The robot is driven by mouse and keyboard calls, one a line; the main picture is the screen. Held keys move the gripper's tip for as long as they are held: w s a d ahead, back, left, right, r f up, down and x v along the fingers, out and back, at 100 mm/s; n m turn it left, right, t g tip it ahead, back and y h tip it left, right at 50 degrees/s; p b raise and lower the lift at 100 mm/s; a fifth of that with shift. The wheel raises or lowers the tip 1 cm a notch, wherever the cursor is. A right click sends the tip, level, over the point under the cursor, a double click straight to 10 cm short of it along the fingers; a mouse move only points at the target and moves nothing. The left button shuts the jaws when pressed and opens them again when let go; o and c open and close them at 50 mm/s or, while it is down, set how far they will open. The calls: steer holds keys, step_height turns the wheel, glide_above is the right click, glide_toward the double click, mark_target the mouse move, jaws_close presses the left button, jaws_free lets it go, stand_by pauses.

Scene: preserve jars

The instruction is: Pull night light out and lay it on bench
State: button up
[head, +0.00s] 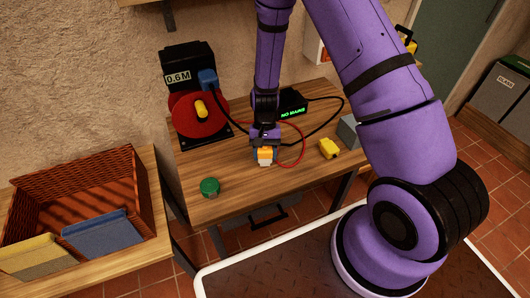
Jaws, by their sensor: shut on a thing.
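My gripper (264,146) points down over the front middle of the wooden bench (240,200). It is shut on a small white and orange thing (264,156), which looks like the night light. Its upper part is hidden between the fingers. I cannot tell whether its lower end touches the bench top. No socket shows clearly at it.
A black and red machine (187,105) marked 0.6M, with a blue plug (207,79), stands back left. A black box (291,104) reads NO MAINS. Cables loop nearby. A green round thing (210,187), yellow piece (329,148) and grey block (348,131) flank the gripper. A basket (140,190) stands left.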

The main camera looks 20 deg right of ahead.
steer(key=shift+f, duration=0.35)
steer(key=o, duration=1.1)
steer(key=v, duration=1)
steer(key=shift+w+r, duration=0.15)
steer(key=shift+r, duration=0.2)
